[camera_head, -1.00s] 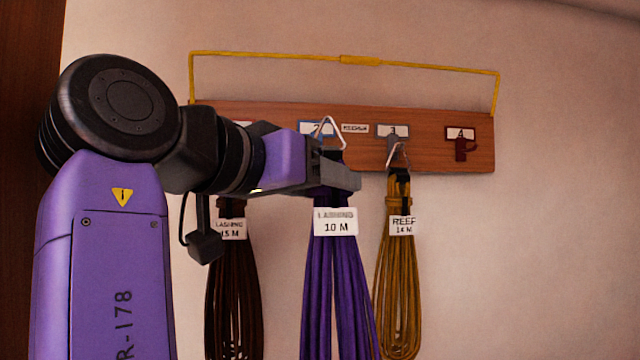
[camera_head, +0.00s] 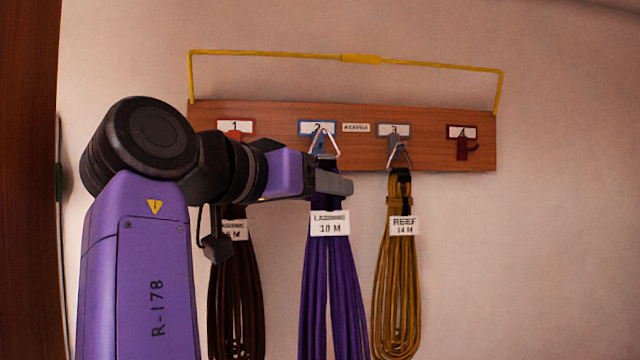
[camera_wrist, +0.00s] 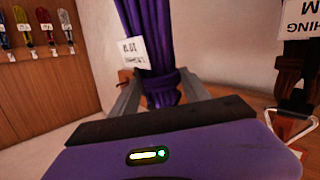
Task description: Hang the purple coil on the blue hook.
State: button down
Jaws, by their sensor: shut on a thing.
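The purple coil (camera_head: 330,285) hangs upright with a white tag reading 10 M (camera_head: 330,223). My gripper (camera_head: 333,184) is shut on the coil's bound top, just above the tag. In the wrist view the bundle (camera_wrist: 163,90) sits between both fingers. The coil's pale metal ring (camera_head: 335,146) stands up above the gripper, in front of the blue hook (camera_head: 318,144) under plate 2. The ring overlaps the hook in the head view; I cannot tell whether it is around the hook or only in front of it.
A mustard coil (camera_head: 397,280) hangs close at right on the grey hook (camera_head: 394,146). The dark red hook (camera_head: 466,148) is empty. A yellow line (camera_head: 360,58) arches over the wooden board (camera_head: 430,150).

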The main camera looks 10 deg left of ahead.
jog(key=shift+w+a+p, duration=0.25)
jog(key=shift+w+p, duration=0.2)
jog(key=shift+w, duration=0.4)
jog(key=shift+w+a+p, duration=0.25)
jog(key=shift+w+p, duration=0.2)
jog(key=shift+w, duration=0.4)
jog(key=shift+w+a+f, duration=0.15)
jog(key=shift+w+f, duration=0.4)
jog(key=shift+f, duration=0.1)
jog(key=shift+c, duration=2.2)
grip_release()
jog(key=shift+f, duration=0.15)
